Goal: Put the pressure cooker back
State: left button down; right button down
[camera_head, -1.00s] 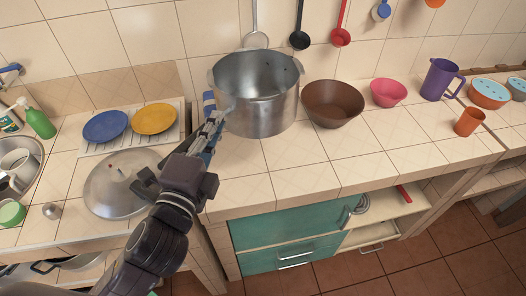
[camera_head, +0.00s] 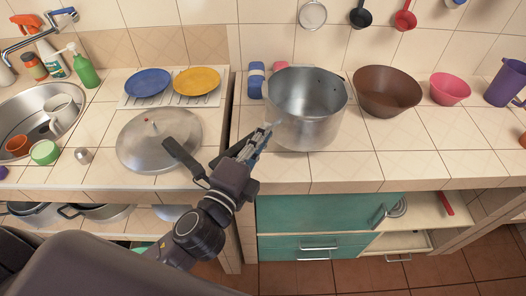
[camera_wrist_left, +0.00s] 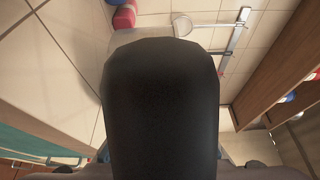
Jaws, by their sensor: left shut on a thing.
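The pressure cooker's metal pot (camera_head: 308,132) stands open and upright near the front of the right counter in the head view. My left gripper (camera_head: 262,138) is shut at the pot's left side, apparently on its handle. My fingers hide most of that grip. In the left wrist view a large dark shape (camera_wrist_left: 160,105), apparently the handle, fills the middle. The round metal lid (camera_head: 150,150) lies on the left counter, left of my gripper. A dark bar crosses its right rim; I cannot tell whether it is the lid's handle. My right gripper is not in view.
A brown bowl (camera_head: 388,92) and a pink bowl (camera_head: 450,88) stand right of the pot. A blue container (camera_head: 256,80) stands close behind its left side. Plates (camera_head: 147,82) lie behind the lid. A gap separates the counters. The right counter's front strip is clear.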

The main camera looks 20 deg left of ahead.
pick_arm(q)
jog(key=shift+f+b, duration=0.75)
jog(key=shift+f, duration=1.55)
jog(key=c, duration=2.4)
grip_release()
jog(key=shift+f, duration=0.35)
jog(key=o, duration=0.4)
jog(key=shift+r, duration=0.1)
